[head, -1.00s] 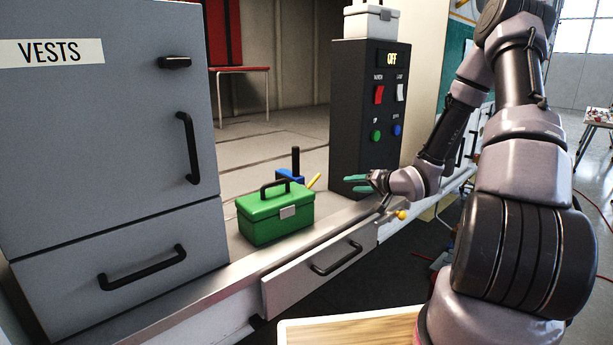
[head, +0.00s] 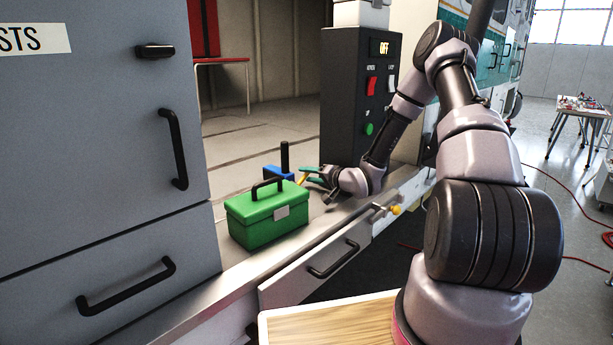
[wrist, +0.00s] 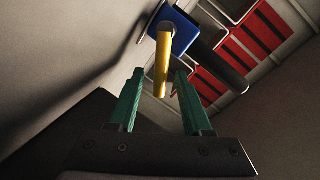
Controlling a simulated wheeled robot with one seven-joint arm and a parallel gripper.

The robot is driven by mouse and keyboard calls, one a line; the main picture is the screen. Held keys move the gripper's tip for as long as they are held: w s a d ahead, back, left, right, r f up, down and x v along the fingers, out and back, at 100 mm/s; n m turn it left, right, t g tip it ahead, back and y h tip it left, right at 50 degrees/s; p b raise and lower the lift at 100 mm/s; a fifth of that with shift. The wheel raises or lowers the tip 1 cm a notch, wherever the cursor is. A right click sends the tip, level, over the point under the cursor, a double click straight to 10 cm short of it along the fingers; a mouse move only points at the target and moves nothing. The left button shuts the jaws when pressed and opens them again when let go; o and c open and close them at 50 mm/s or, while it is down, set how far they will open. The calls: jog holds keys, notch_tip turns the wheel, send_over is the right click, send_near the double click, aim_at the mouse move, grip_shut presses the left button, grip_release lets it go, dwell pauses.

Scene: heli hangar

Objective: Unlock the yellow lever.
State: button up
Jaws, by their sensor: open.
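The yellow lever (wrist: 162,62) sticks out from a blue block (wrist: 178,32) in the wrist view. In the head view the lever (head: 303,179) shows as a short yellow bar beside the blue block (head: 279,173), partly hidden by my gripper and the green toolbox. My gripper (wrist: 160,95) is open, with its green fingers on either side of the lever's end in the wrist view. Whether the fingers touch the lever I cannot tell. In the head view my gripper (head: 315,176) is at the lever, just right of the blue block.
A green toolbox (head: 265,220) stands close in front of the blue block. A black control box (head: 345,90) reading OFF rises behind my wrist. A partly open drawer (head: 315,270) lies below the ledge, with a yellow-tipped latch (head: 395,209) to its right. Grey cabinets (head: 90,130) fill the left.

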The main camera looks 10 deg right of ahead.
jog(key=shift+w+a+f, duration=0.1)
jog(key=shift+w+a, duration=0.2)
jog(key=shift+w, duration=0.2)
grip_shut()
dwell(1.2)
